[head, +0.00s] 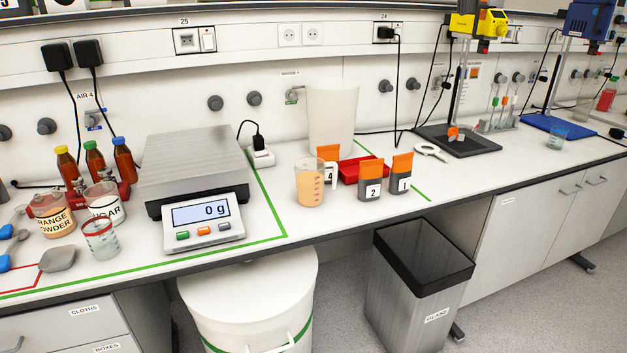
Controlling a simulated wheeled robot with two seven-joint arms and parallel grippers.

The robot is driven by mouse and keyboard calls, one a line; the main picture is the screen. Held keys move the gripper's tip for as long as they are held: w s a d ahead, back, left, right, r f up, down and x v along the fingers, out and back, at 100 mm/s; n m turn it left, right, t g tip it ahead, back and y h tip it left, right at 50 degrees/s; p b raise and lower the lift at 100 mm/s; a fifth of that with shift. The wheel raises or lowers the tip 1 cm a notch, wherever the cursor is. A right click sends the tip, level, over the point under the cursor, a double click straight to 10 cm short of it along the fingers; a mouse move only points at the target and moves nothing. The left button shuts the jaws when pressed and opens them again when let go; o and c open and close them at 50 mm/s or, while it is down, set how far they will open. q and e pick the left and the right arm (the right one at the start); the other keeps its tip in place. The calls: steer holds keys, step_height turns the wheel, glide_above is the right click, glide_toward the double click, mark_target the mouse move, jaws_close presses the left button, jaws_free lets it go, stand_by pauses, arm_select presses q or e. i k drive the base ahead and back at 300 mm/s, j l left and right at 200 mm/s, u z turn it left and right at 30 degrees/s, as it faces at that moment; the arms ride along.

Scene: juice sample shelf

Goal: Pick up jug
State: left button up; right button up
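A tall whitish jug-like vessel (333,108) stands upright at the back of the bench, right of the scale and close to the wall. No handle shows on it, and the things in front hide part of its base. A smaller clear beaker (309,183) with orange liquid stands in front of it, nearer the bench edge. I cannot tell for certain which of the two is called the jug. Neither of my grippers shows in the head view, and nothing touches either vessel.
A scale (190,170) reading 0 g stands left of the vessels. Orange-topped containers numbered 2 (371,179) and 1 (401,174), another marked 4 (328,166), and a red tray (350,172) crowd the right. An open bin (424,262) and a white drum (250,292) stand below.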

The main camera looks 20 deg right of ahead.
mark_target(310, 171)
steer(key=z, duration=1.65)
steer(key=i+l, duration=0.15)
steer(key=i, duration=0.4)
